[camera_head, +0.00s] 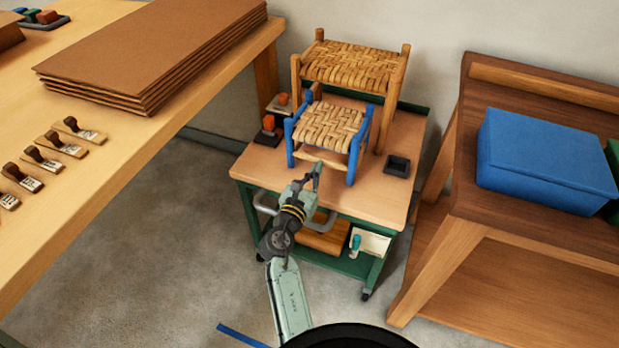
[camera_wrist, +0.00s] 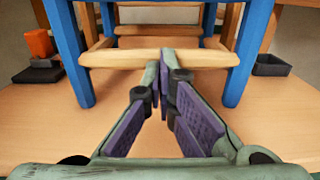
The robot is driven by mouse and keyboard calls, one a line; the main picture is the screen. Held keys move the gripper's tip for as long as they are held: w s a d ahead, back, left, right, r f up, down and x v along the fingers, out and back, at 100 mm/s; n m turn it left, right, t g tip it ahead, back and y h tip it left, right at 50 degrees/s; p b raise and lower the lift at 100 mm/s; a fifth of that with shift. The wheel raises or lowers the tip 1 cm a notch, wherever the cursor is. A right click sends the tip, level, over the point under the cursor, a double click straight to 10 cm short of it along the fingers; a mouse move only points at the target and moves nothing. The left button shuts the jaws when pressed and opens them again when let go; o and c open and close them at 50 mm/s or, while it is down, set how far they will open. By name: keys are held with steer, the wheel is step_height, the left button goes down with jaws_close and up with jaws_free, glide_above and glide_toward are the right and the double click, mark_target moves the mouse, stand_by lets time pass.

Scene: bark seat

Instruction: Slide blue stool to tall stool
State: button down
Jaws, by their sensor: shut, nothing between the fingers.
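The blue stool (camera_head: 330,128) has blue legs and a woven seat. It stands upright on the green cart's wooden top, in front of the tall stool (camera_head: 352,68), which has plain wood legs and a woven seat. In the wrist view the blue stool's front legs (camera_wrist: 245,55) stand either side of its light front rung (camera_wrist: 120,58). My gripper (camera_wrist: 163,65) is shut and empty, its fingertips at the middle of that rung. I cannot tell whether they touch it. In the head view my gripper (camera_head: 317,168) is at the stool's near side, low over the cart top.
The cart top (camera_head: 265,170) also holds a small dark tray (camera_head: 398,166) at right and orange-topped stamps (camera_head: 268,124) at left. A workbench with brown sheets (camera_head: 160,50) stands left. A wooden shelf with a blue box (camera_head: 545,155) stands right.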

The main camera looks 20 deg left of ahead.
steer(key=w, duration=1.1)
steer(key=w+d, duration=0.1)
steer(key=w, duration=0.4)
steer(key=shift+w, duration=0.4)
steer(key=shift+s, duration=0.1)
